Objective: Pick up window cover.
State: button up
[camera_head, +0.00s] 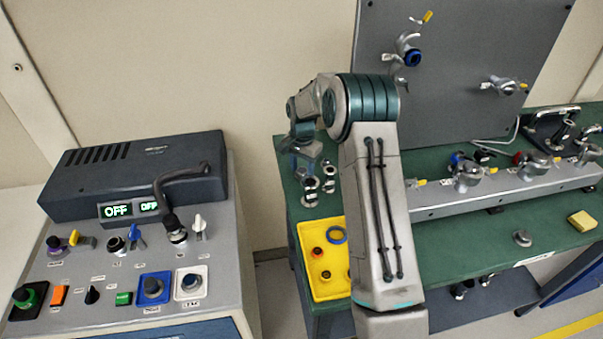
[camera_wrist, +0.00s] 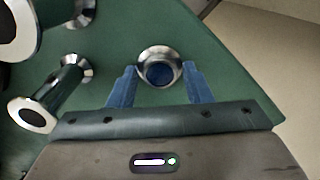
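A round metal piece with a blue centre, which looks like the window cover (camera_wrist: 146,55), stands on the green bench in the wrist view. My gripper (camera_wrist: 160,82) is open, with one blue finger on each side of the piece. Small gaps seem to show between the fingertips and its rim, and I cannot tell if either touches. In the head view my gripper (camera_head: 305,165) is low over the bench's back left corner, partly hidden by my wrist, and the piece cannot be made out clearly there.
Flanged metal fittings (camera_head: 310,190) stand close by, and they also show left of my gripper in the wrist view (camera_wrist: 45,98). A yellow tray (camera_head: 306,240) with small parts is in front. A grey rail with valves (camera_head: 480,193) runs along the bench (camera_head: 455,255). A control console (camera_head: 130,270) is at left.

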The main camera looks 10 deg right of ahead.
aim_at(302, 171)
notch_tip(302, 171, up, 10)
jog(key=b, duration=0.2)
dwell(0.5)
jog(key=shift+a, duration=0.1)
dwell(0.3)
